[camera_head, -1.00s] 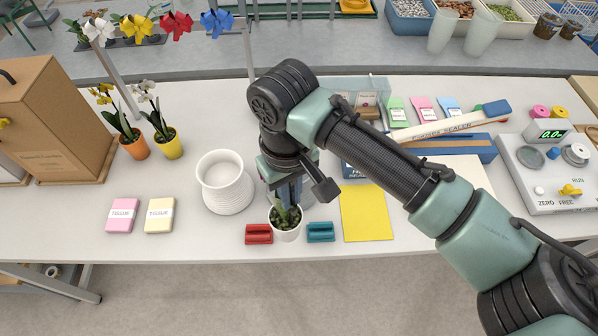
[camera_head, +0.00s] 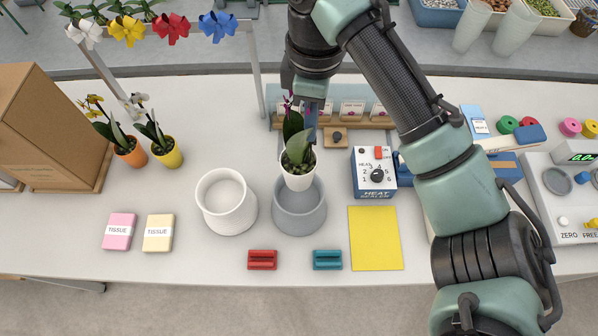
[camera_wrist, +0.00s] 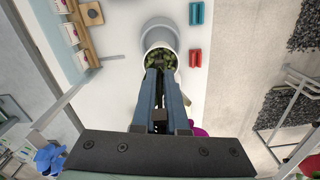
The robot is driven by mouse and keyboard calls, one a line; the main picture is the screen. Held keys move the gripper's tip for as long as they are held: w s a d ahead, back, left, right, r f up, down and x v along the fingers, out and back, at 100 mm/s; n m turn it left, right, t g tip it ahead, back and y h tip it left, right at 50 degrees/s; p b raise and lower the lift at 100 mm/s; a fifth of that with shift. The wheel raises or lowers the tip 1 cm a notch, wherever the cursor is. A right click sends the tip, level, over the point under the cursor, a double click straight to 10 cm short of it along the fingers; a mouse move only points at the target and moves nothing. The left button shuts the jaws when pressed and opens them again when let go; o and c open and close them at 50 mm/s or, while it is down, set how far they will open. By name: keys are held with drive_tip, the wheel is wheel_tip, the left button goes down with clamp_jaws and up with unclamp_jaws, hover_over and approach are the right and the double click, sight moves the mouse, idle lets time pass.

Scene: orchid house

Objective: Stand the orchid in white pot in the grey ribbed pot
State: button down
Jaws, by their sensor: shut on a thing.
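The orchid in white pot (camera_head: 298,176) is upright in the head view, with dark green leaves and purple flowers. My gripper (camera_head: 308,122) is shut on the orchid from above; leaves partly hide the fingertips. The grey ribbed pot (camera_head: 299,216) stands on the table just below the white pot in the picture. The white pot overlaps its far rim and hides part of its opening; I cannot tell the exact height between them. In the wrist view, my gripper (camera_wrist: 162,75) points at the plant, whose leaves and a pale rim show past the fingers.
A white ribbed pot (camera_head: 228,208) stands close to the left. Red (camera_head: 262,260) and teal (camera_head: 328,260) blocks lie in front. A heat sealer (camera_head: 374,172) and yellow sheet (camera_head: 376,238) are at the right. Two potted orchids (camera_head: 166,150) and tissue packs (camera_head: 158,232) are left.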

hover_over(309, 163)
wheel_tip(309, 163, down, 4)
drive_tip(key=shift+w+f+b, duration=0.15)
drive_tip(key=shift+f+b, duration=0.1)
drive_tip(key=shift+b, duration=0.1)
drive_tip(key=shift+f+p, duration=0.6)
drive_tip(key=shift+f, duration=2)
drive_tip(key=shift+f, duration=0.15)
drive_tip(key=c, duration=0.9)
unclamp_jaws()
drive_tip(key=shift+c, duration=0.2)
wheel_tip(309, 163, up, 12)
